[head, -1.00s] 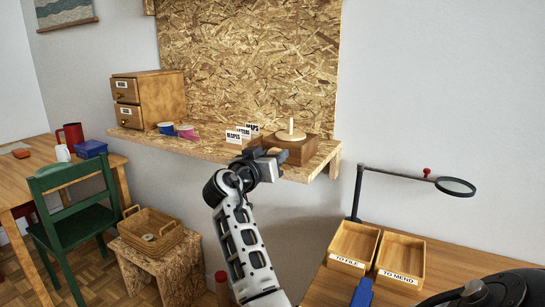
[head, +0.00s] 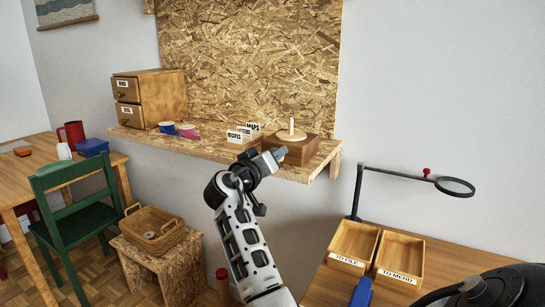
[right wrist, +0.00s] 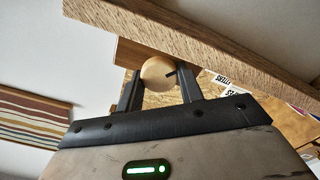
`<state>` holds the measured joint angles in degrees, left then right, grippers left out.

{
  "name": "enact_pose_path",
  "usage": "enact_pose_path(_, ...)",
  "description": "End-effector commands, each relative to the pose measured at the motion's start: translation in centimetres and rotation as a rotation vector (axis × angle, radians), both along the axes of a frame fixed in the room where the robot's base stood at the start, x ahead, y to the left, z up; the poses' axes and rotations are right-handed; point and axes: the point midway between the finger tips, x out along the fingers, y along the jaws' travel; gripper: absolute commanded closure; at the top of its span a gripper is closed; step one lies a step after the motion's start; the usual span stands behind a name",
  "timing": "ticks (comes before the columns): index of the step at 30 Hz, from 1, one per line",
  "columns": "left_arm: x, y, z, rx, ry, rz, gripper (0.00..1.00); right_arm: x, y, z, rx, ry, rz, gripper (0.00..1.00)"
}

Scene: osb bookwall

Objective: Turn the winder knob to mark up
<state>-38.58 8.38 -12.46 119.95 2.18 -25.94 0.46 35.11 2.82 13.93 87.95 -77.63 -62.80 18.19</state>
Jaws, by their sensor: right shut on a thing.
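The winder is a dark wooden box (head: 298,151) with a pale disc and upright peg on top, near the right end of the wall shelf. My right gripper (head: 281,153) is at its front face. In the right wrist view, the round pale wooden knob (right wrist: 156,74) sits between the two fingers of my right gripper (right wrist: 159,86), which is shut on it. A dark mark on the knob points toward the right finger in that tilted view. In the head view the gripper hides the knob. My left gripper is not in view.
The OSB shelf (head: 210,148) holds label cards (head: 243,133), rolls of tape (head: 187,131) and a small drawer cabinet (head: 150,97). Below right, a desk bears two labelled trays (head: 400,258) and a magnifier on an arm (head: 455,186). A green chair (head: 75,210) stands left.

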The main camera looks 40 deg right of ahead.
Motion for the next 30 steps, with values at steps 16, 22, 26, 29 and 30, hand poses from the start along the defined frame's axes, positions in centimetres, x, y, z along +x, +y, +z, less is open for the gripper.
enact_pose_path(16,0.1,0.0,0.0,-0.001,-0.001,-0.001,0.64,0.0,0.0,0.0,0.001,-0.001,0.001,0.41)
enact_pose_path(22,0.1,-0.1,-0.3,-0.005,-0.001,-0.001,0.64,-0.3,1.5,-0.2,0.001,-0.002,0.004,0.41)
enact_pose_path(26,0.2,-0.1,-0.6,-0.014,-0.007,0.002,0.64,-1.0,4.1,-0.4,0.003,-0.002,0.006,0.41)
enact_pose_path(29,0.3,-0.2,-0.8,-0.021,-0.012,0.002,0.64,-1.7,6.5,-0.4,0.004,-0.003,0.006,0.41)
enact_pose_path(30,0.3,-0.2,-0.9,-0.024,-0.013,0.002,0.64,-2.1,7.4,-0.4,0.004,-0.003,0.004,0.41)
